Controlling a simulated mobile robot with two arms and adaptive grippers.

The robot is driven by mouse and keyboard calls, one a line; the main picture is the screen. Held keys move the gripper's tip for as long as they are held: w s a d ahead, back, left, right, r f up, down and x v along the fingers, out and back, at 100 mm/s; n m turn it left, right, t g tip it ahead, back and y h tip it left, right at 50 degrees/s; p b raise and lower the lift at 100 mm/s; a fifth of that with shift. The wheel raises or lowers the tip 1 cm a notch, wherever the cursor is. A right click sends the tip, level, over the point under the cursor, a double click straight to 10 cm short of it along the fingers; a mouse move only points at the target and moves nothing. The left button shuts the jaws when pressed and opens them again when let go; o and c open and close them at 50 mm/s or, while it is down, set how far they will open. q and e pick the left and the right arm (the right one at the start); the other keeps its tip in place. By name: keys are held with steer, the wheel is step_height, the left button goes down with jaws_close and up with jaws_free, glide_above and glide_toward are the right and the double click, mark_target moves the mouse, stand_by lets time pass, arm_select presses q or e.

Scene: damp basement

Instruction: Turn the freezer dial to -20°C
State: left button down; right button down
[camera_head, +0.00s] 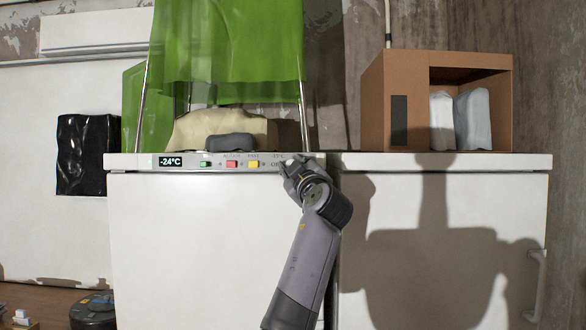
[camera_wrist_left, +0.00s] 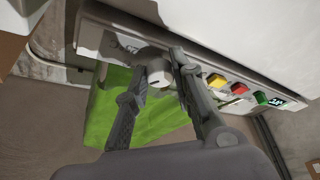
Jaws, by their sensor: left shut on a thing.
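The freezer control strip (camera_head: 217,163) runs along the top front edge of the left white freezer (camera_head: 205,240). Its display (camera_head: 171,162) reads -24°C. My left gripper (camera_head: 289,166) is at the right end of the strip and covers the dial in the head view. In the left wrist view the pale round dial (camera_wrist_left: 153,66) sits between the two fingers of my left gripper (camera_wrist_left: 160,77), which is shut on it. The dial's pointer and scale cannot be read clearly. My right gripper is in neither view.
Green (camera_head: 208,163), red (camera_head: 232,164) and yellow (camera_head: 253,164) buttons lie left of the dial. A green cloth (camera_head: 228,45) hangs on a rack above the freezer. A cardboard box (camera_head: 372,105) stands on the right freezer (camera_head: 450,235). A black bag (camera_head: 88,150) is at left.

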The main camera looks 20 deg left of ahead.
arm_select(q)
steer(key=shift+n+g+p, duration=0.35)
steer(key=shift+n+g, duration=0.15)
steer(key=shift+n, duration=0.5)
steer(key=shift+y, duration=0.3)
steer(key=c, duration=1.4)
jaws_free()
steer(key=shift+o, duration=0.2)
steer(key=v, duration=0.7)
steer(key=shift+s, duration=0.25)
